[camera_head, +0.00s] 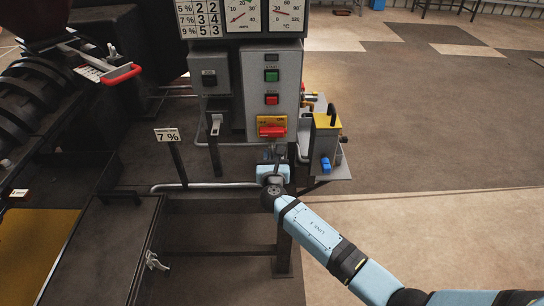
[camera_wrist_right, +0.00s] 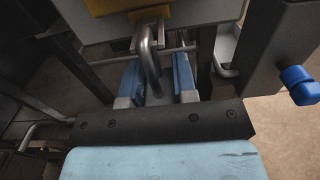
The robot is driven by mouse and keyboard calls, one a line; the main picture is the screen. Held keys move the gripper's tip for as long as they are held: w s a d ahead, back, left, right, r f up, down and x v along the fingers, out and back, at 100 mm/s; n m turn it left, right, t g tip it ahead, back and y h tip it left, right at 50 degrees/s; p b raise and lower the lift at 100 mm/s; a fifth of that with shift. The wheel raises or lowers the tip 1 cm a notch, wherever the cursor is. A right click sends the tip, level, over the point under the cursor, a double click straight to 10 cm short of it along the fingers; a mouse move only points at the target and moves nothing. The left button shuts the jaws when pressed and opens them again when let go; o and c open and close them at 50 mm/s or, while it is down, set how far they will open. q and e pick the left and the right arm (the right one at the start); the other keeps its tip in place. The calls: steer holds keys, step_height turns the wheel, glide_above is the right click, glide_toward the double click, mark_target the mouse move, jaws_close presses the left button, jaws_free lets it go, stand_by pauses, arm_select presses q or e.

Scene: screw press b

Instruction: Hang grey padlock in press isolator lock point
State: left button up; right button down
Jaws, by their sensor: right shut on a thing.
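The press isolator (camera_head: 271,127) has a red handle on a yellow plate, low on the grey control box. Its yellow plate (camera_wrist_right: 112,5) shows at the top of the right wrist view, with a small tab (camera_wrist_right: 150,14) below it. My right gripper (camera_head: 272,161) is just below the isolator. In the right wrist view its blue fingers are shut on the grey padlock (camera_wrist_right: 148,68), with the curved shackle pointing up at the tab. I cannot tell whether the shackle passes through the lock point. The padlock body is partly hidden between the fingers. My left gripper is not in view.
The control box (camera_head: 287,80) has green and red buttons. To its right is a yellow-topped grey box (camera_head: 324,140) with a blue knob (camera_head: 325,164). Open floor lies to the right.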

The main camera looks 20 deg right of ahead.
stand_by(0.3)
steer(key=c, duration=0.8)
jaws_free()
steer(key=v, duration=1.3)
steer(key=shift+s+a, duration=0.1)
steer(key=shift+s, duration=0.3)
